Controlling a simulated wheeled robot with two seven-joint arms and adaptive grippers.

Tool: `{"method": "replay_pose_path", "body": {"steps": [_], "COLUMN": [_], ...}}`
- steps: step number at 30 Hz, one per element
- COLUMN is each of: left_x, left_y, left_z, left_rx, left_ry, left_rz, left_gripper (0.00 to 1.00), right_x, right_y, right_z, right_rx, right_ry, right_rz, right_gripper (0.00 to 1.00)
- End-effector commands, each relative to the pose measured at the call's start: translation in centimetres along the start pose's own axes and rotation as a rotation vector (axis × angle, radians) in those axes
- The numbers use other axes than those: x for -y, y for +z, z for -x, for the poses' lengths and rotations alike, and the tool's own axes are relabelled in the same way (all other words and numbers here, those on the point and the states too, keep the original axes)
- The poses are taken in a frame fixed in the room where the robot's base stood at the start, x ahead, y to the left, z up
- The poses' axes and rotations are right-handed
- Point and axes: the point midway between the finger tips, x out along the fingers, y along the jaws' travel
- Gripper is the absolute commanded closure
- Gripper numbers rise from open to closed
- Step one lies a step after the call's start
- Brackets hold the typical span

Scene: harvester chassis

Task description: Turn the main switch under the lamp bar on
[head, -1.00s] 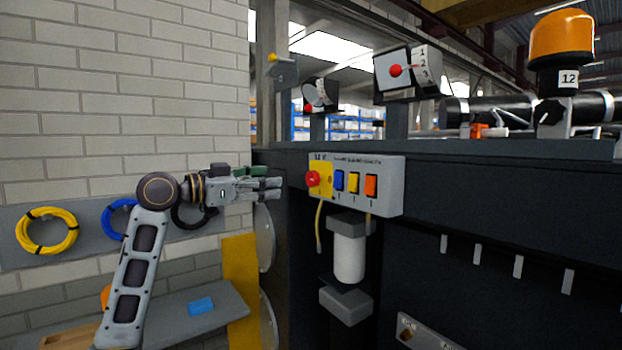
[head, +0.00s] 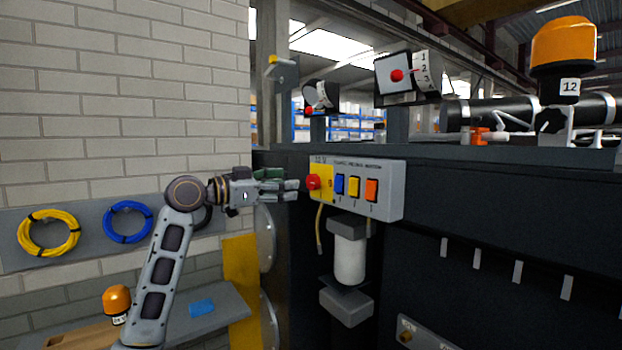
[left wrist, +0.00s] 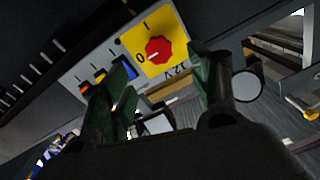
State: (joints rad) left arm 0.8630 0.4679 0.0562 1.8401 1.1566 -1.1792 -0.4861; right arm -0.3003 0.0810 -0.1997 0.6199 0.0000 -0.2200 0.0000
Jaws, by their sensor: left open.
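The main switch is a red knob (head: 313,182) on a yellow plate (head: 325,172) at the left end of a grey panel box (head: 390,190). In the left wrist view the red knob (left wrist: 158,50) sits between the marks 0 and I, and its small white mark appears to point toward 0. My left gripper (head: 296,190) is open just left of the knob. In the left wrist view the dark green fingers of the left gripper (left wrist: 163,78) lie either side of the knob, apart from it and empty. My right gripper is not in view.
Blue, yellow and orange switches (head: 355,186) sit right of the knob on the panel. A white cylinder (head: 350,260) hangs below it, with a yellow cable (head: 319,230) beside it. An orange beacon (head: 562,45) stands upper right. A shelf (head: 215,318) is lower left.

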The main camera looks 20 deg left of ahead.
Motion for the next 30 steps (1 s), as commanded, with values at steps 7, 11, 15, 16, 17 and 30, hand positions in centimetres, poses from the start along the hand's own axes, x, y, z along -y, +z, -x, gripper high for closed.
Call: {"method": "replay_pose_path", "body": {"steps": [7,11,15,16,17,30], "left_x": [0.0,0.0,-0.1,0.0,0.0,0.0], "left_y": [-0.2,-0.3,-0.2,-0.2,-0.2,0.0], "left_z": [-3.4,-5.0,-6.7,-7.0,-7.3,-9.2], "left_rx": [0.000,0.000,0.001,0.001,0.001,0.001], "left_ry": [0.003,0.003,0.003,0.002,0.002,0.001], "left_rz": [0.002,0.003,0.002,0.002,0.002,0.000], "left_gripper": [0.39,0.39,0.39,0.39,0.39,0.39], "right_x": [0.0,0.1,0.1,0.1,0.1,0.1], "right_y": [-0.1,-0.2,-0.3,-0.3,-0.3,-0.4], "right_z": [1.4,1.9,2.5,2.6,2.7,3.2], "right_rx": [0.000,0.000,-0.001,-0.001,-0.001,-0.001], "right_ry": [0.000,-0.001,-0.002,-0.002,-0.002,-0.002], "right_rz": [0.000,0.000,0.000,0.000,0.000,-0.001], "right_gripper": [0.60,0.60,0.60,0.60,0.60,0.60]}}
